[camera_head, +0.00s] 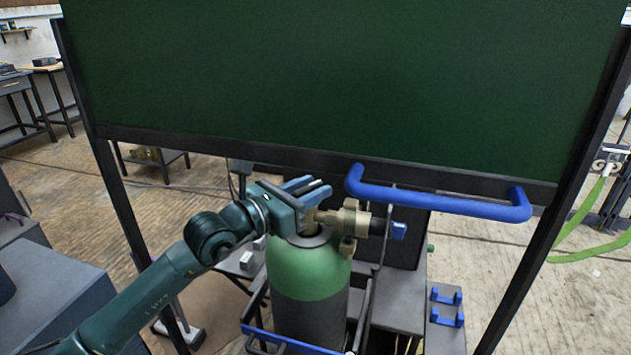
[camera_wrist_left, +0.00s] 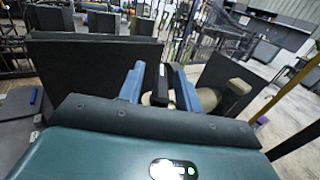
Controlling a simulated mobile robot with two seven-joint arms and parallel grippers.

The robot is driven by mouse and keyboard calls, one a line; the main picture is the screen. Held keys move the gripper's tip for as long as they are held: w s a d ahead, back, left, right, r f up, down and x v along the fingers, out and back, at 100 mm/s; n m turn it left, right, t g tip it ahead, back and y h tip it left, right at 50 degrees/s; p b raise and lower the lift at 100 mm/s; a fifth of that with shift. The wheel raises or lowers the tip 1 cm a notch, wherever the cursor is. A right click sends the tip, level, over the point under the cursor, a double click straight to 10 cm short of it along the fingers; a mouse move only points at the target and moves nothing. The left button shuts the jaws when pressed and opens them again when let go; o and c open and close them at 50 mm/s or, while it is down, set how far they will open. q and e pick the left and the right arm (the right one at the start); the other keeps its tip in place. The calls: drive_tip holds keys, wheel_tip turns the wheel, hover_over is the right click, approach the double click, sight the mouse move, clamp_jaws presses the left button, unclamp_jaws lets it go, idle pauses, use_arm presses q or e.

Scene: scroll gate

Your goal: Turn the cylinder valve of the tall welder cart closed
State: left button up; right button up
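The tall welder cart's gas cylinder (camera_head: 308,275), green on top and dark below, stands upright in its frame. My left gripper (camera_head: 322,188) is just above the left end of the brass fitting, away from the blue knob. In the left wrist view, the fingers (camera_wrist_left: 158,88) stand apart, with tan metal partly visible between and beyond them. Contact with the valve cannot be told. My right gripper is not in view.
A blue bar (camera_head: 290,341) crosses the cart front. Blue brackets (camera_head: 446,306) sit at right.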

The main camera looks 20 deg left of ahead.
use_arm(q)
drive_tip(key=shift+x, duration=0.85)
drive_tip(key=shift+c, duration=0.2)
clamp_jaws()
